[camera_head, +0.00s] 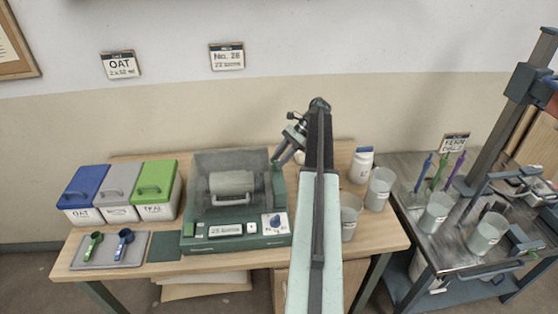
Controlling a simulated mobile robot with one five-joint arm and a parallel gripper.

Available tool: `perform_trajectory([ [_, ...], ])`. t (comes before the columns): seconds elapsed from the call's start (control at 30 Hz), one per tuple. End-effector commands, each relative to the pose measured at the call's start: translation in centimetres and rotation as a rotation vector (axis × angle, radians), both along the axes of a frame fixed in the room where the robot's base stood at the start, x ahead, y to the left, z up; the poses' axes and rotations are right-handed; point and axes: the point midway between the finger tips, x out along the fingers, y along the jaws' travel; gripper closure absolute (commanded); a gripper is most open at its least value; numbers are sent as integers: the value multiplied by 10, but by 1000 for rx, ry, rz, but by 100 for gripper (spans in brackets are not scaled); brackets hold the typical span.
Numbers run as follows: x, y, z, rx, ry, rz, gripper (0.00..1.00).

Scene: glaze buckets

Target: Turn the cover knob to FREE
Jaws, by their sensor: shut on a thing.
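The green machine (236,243) stands on the wooden bench, with its clear cover (205,165) down over a pale drum (232,184). My gripper (276,162) is at the right side of the cover, near its upper right corner. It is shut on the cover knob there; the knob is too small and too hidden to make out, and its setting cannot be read. A separate blue knob (276,221) on a white dial plate is on the machine's front panel, apart from my gripper.
Lidded bins in blue (82,187), grey (120,187) and green (155,180) stand left of the machine. A tray (78,261) with two scoops lies in front of them. Buckets (379,188) stand right of my arm. A metal cart (460,258) is at the right.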

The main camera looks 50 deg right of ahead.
Motion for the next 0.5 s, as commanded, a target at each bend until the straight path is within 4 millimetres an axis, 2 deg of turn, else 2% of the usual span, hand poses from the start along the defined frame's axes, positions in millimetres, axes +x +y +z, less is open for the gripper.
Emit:
perform_trajectory([
  [0.43, 2, 0, 0, -2, -4, 6, 100],
  [0.47, 2, 0, 0, -2, -4, 6, 61],
  [0.5, 2, 0, 0, -2, -4, 6, 60],
])
